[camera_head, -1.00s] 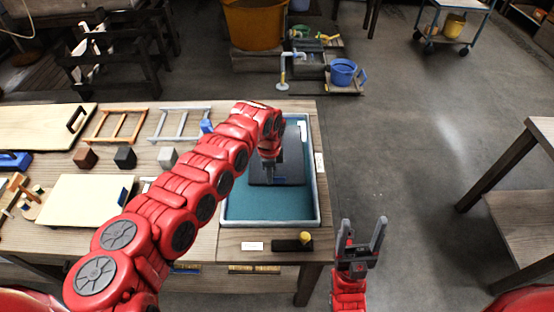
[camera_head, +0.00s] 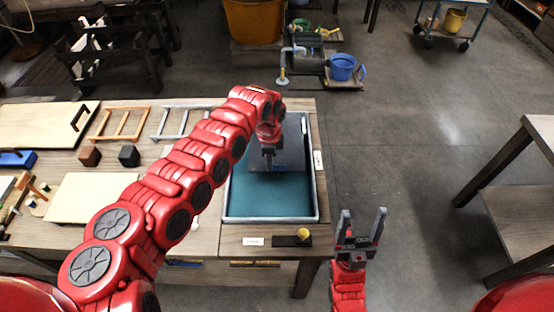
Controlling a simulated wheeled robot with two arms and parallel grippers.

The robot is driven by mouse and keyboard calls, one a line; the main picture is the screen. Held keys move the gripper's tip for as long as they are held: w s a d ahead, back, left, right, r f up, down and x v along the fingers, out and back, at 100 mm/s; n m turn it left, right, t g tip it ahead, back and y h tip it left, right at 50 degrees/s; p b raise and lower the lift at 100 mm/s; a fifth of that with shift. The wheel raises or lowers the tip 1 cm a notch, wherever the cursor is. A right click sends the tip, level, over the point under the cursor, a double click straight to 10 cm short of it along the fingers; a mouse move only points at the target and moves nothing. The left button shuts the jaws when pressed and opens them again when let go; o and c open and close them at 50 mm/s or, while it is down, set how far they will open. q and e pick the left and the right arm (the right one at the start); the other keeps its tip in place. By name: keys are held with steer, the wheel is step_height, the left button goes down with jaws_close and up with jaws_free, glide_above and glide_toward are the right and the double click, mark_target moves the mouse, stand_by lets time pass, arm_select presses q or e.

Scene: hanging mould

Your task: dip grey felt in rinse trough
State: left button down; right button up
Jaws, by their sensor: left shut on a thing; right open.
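The rinse trough (camera_head: 270,219) is a pale-rimmed rectangular basin with teal water, set into the right end of the workbench. The grey felt (camera_head: 292,140) is a flat dark panel in the back half of the trough, inside its walls. My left gripper (camera_head: 268,160) points down over the panel and is shut on it; a small blue patch shows beside the fingers. The arm hides part of the trough's left side, and I cannot tell how deep the felt sits. My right gripper (camera_head: 360,222) is open and empty, off the bench's right edge.
On the bench lie a pale board (camera_head: 45,126), an orange frame (camera_head: 118,124), a grey frame (camera_head: 180,122) and small dark blocks (camera_head: 128,156). A dark holder with a yellow knob (camera_head: 303,235) sits before the trough. Open floor lies right of the bench.

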stand_by(0.5)
arm_select(q)
steer(key=shift+r+p, duration=1)
steer(key=shift+r, duration=1.05)
